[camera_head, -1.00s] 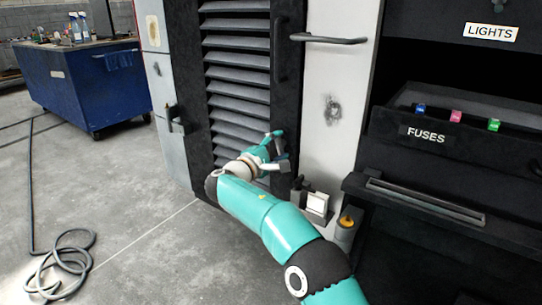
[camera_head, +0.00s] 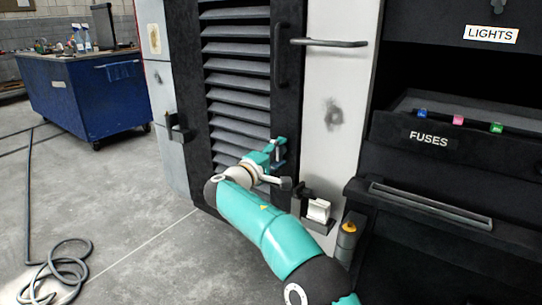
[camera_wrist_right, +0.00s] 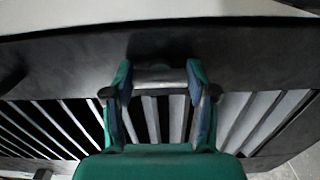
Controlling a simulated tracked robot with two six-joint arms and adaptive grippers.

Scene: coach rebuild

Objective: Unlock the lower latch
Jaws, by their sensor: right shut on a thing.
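The louvred black door (camera_head: 237,75) stands in the middle of the head view. My right gripper (camera_head: 277,152) is at the lower right edge of its louvres, and its arm hides the area below. In the right wrist view my right gripper (camera_wrist_right: 160,88) has its two fingers on either side of a short grey metal bar (camera_wrist_right: 160,74), which I take for the lower latch; it is shut on it. The latch is mostly hidden by the gripper in the head view. My left gripper is not in view.
A long black vertical handle (camera_head: 280,55) is above the gripper, and a horizontal grab bar (camera_head: 328,43) is to its right. A small white block (camera_head: 319,210) is on a bracket beside my arm. The fuses drawer (camera_head: 455,132) is at right. Open floor lies left.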

